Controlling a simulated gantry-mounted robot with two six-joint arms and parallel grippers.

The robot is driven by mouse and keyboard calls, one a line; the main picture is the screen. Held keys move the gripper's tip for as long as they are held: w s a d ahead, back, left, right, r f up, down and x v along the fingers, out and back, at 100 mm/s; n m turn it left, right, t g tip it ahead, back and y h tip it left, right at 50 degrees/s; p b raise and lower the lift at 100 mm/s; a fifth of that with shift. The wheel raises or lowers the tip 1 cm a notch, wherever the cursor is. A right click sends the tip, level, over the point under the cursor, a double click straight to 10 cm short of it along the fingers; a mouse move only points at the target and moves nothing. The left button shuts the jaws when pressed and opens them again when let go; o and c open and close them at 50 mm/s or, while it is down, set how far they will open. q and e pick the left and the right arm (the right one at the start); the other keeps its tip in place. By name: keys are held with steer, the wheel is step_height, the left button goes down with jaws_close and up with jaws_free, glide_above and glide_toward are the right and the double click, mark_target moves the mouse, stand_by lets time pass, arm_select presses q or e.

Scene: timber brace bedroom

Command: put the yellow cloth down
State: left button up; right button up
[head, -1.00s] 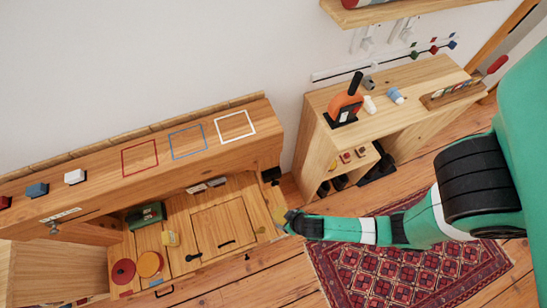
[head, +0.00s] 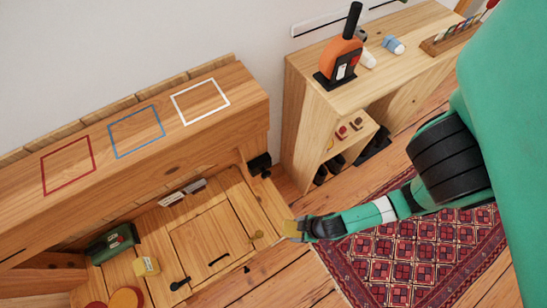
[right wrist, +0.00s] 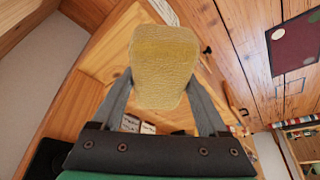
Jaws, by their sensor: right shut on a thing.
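The yellow cloth (right wrist: 165,65) is a bunched, textured yellow lump between the fingers of my right gripper (right wrist: 165,95) in the right wrist view. The fingers are shut on it from both sides. In the head view, my right gripper (head: 297,229) is at the right end of the wooden bench, and the cloth (head: 288,229) shows as a small yellow patch at its tip. I cannot tell whether the cloth touches the wood. My left gripper is not in view.
The lower wooden bench top (head: 240,205) holds a green box (head: 112,242), a yellow block (head: 146,266) and dark handles. The ledge above has red, blue and white outlined squares. A wooden shelf unit (head: 300,110) stands right, with a patterned red rug (head: 420,255) on the floor.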

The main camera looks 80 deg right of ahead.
steer(key=w+d+f+b, duration=0.2)
steer(key=w+d+f, duration=0.1)
steer(key=w+d, duration=0.2)
steer(key=b, duration=0.4)
glide_toward(270, 211)
steer(key=shift+w+a+f, duration=0.15)
steer(key=shift+w+f, duration=0.6)
steer(key=shift+f, duration=0.1)
steer(key=shift+w, duration=0.1)
steer(key=f+b, duration=0.2)
steer(key=f, duration=0.2)
steer(key=shift+w+d+b, duration=0.2)
steer(key=shift+d+b, duration=0.1)
steer(key=shift+b, duration=0.1)
